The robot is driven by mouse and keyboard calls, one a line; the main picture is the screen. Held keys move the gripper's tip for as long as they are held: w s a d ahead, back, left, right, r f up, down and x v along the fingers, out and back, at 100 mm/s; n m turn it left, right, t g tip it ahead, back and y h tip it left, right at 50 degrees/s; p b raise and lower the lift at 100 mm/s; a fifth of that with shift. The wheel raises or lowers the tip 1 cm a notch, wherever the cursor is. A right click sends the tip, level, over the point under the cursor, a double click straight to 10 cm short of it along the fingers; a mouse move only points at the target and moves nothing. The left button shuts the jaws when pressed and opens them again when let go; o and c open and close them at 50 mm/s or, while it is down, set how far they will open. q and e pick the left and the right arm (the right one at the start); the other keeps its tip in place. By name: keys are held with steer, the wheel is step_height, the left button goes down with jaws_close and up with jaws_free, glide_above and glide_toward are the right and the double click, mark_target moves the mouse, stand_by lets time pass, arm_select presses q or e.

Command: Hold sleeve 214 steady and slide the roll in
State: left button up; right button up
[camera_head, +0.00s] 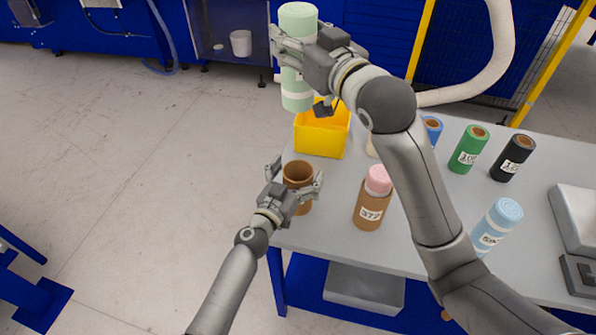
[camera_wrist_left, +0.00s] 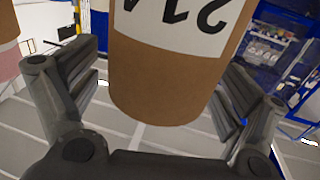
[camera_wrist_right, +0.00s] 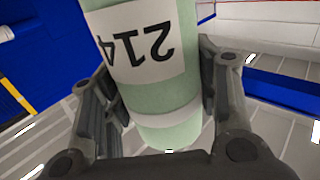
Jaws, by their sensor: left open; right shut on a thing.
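Sleeve 214 (camera_head: 299,177) is an open brown cardboard tube standing upright at the table's left edge. Its upside-down label shows in the left wrist view (camera_wrist_left: 180,80). My left gripper (camera_head: 293,190) is open, with its fingers on either side of the sleeve and visible gaps between. The pale green foam roll (camera_head: 298,98) with white bands is held upright in the air by my right gripper (camera_head: 300,48), above and behind the sleeve. The roll's 214 label shows in the right wrist view (camera_wrist_right: 145,45). My right fingers cover part of its middle.
A yellow bin (camera_head: 320,142) stands behind the sleeve. Brown sleeve 377 (camera_head: 370,212) with a pink roll in it stands to the right. Light blue (camera_head: 497,225), green (camera_head: 468,150) and black (camera_head: 512,160) rolls stand farther right. A grey device (camera_head: 575,218) sits at the right edge.

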mark_target(299, 101)
arm_select(q)
steer(key=c, duration=1.2)
steer(key=shift+o, duration=0.2)
arm_select(e)
steer(key=shift+n+g+y, duration=0.5)
steer(key=shift+n+y, duration=0.1)
steer(key=shift+y, duration=0.2)
step_height(299, 101, down, 13)
steer(key=shift+d, duration=0.1)
steer(key=shift+f, duration=2.4)
